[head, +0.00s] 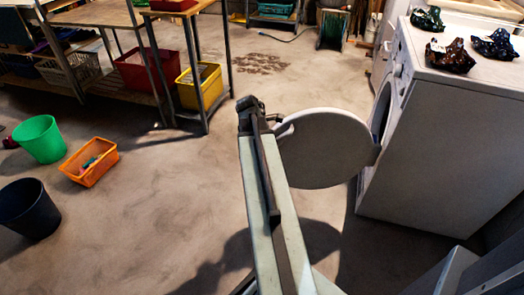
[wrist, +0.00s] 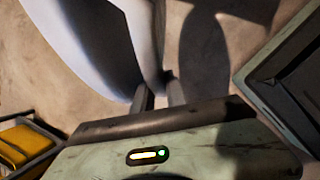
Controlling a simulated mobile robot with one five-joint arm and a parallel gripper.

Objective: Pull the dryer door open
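The white dryer (head: 445,150) stands at the right in the head view. Its round door (head: 328,150) is swung well out from the front, joined at its right edge. The dark round opening (head: 381,108) shows behind it. My gripper (head: 272,118) is at the door's far left edge, by the pale handle (head: 286,130). In the wrist view the door (wrist: 75,40) fills the upper left. The handle (wrist: 146,45) runs down between my two dark fingers (wrist: 159,95), which look closed around it. The exact contact is partly hidden.
A green bucket (head: 40,139), an orange basket (head: 90,163) and a dark bucket (head: 28,208) stand on the floor at left. A workbench (head: 98,14) with crates is behind. Dark crumpled packets (head: 450,55) lie on the dryer. The middle floor is clear.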

